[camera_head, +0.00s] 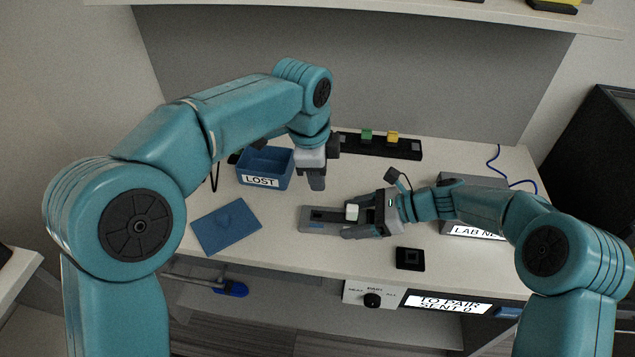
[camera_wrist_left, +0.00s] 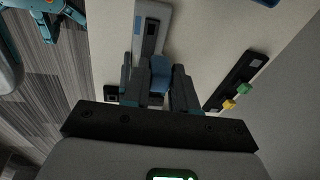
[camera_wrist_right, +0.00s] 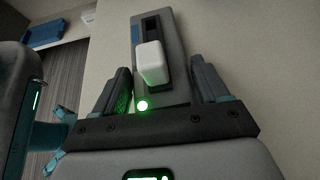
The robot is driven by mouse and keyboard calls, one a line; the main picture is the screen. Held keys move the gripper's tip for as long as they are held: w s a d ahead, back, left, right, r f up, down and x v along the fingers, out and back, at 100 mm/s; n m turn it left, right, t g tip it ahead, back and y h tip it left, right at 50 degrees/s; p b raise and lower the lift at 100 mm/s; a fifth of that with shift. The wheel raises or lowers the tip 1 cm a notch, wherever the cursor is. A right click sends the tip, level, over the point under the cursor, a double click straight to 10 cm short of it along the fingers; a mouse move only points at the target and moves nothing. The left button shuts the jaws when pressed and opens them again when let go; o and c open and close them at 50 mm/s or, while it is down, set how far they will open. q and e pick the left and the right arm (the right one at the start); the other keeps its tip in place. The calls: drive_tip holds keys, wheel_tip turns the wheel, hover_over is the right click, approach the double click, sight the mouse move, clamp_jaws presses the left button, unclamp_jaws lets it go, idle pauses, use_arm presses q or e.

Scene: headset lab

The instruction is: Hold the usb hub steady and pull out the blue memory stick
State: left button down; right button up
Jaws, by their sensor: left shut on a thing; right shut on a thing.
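The usb hub (camera_head: 309,219) is a grey bar with a dark strip, lying on the bench. A white stick (camera_head: 352,211) stands upright on it; it also shows in the right wrist view (camera_wrist_right: 151,62). My right gripper (camera_head: 350,222) is shut on the hub, a finger on each side; it also shows in the right wrist view (camera_wrist_right: 160,85). My left gripper (camera_head: 317,186) points down above the hub, with a gap below its fingertips. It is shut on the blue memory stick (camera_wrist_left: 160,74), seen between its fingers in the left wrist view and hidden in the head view.
A blue tray marked LOST (camera_head: 265,167) stands left of my left gripper, with a blue mat (camera_head: 227,226) in front. A black strip (camera_head: 378,146) with green and yellow sticks is at the back. A small black box (camera_head: 410,259) is near the front edge. A grey box is at right.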

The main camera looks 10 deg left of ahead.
drive_tip(key=o, duration=0.8)
drive_tip(key=v, duration=1.2)
drive_tip(key=shift+f, duration=0.1)
